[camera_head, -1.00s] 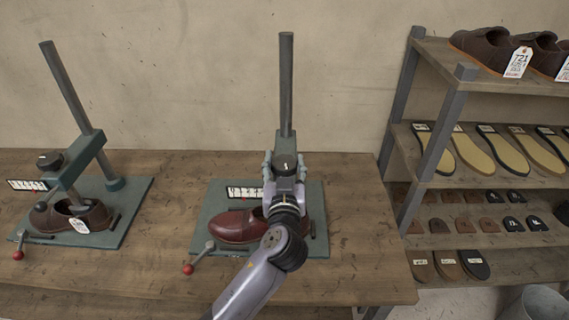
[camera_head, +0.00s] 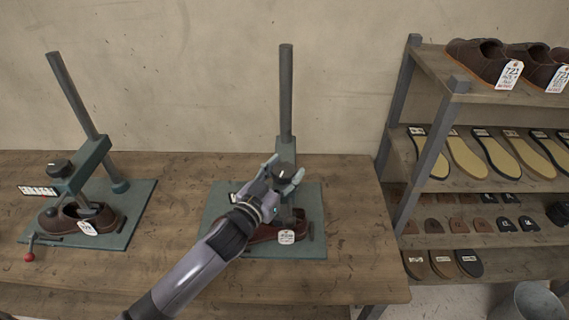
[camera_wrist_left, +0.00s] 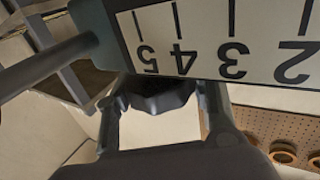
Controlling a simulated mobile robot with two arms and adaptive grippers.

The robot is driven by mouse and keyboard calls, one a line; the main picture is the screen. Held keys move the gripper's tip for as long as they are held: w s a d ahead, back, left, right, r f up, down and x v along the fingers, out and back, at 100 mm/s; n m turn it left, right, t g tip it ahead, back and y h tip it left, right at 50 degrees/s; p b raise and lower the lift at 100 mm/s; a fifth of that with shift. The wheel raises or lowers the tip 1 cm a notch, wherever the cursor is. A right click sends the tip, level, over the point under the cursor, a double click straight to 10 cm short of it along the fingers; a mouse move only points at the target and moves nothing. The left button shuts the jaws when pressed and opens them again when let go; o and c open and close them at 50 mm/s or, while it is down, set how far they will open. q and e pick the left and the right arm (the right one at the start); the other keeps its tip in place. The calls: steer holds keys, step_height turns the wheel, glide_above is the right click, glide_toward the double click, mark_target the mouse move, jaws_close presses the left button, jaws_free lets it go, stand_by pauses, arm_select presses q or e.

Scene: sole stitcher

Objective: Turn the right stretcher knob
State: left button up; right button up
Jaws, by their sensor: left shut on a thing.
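The right stretcher stands on a green base plate (camera_head: 314,238) on the bench, with a tall grey post (camera_head: 286,95). Its dark round knob (camera_head: 284,171) sits at the top of the head, and the knob shows in the left wrist view (camera_wrist_left: 158,96) between the fingers. My left gripper (camera_head: 285,175) is shut on this knob, one finger on each side. A white number scale (camera_wrist_left: 230,45) is close above the knob in the wrist view. A reddish-brown shoe (camera_head: 262,234) with a white tag lies under the head, partly hidden by my arm. My right gripper is not in view.
The left stretcher (camera_head: 92,165) with its own knob (camera_head: 60,168), brown shoe (camera_head: 68,219) and red-tipped lever (camera_head: 30,256) stands to the left. A shelf rack (camera_head: 424,155) with shoes and soles stands at the right. The bench (camera_head: 350,215) is clear right of the plate.

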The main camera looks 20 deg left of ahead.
arm_select(q)
steer(key=m+g+h+p, duration=0.1)
steer(key=m+h, duration=0.1)
steer(key=h, duration=0.1)
steer(key=shift+r, duration=0.2)
steer(key=shift+m+g+h+p, duration=0.4)
steer(key=shift+m+h, duration=0.1)
steer(key=shift+h, duration=0.2)
steer(key=shift+f, duration=0.1)
steer(key=o, duration=1.2)
steer(key=shift+f, duration=0.1)
steer(key=shift+s+a, duration=0.3)
steer(key=shift+s, duration=0.25)
steer(key=v, duration=1)
steer(key=shift+s+a, duration=0.25)
steer(key=shift+s, duration=0.05)
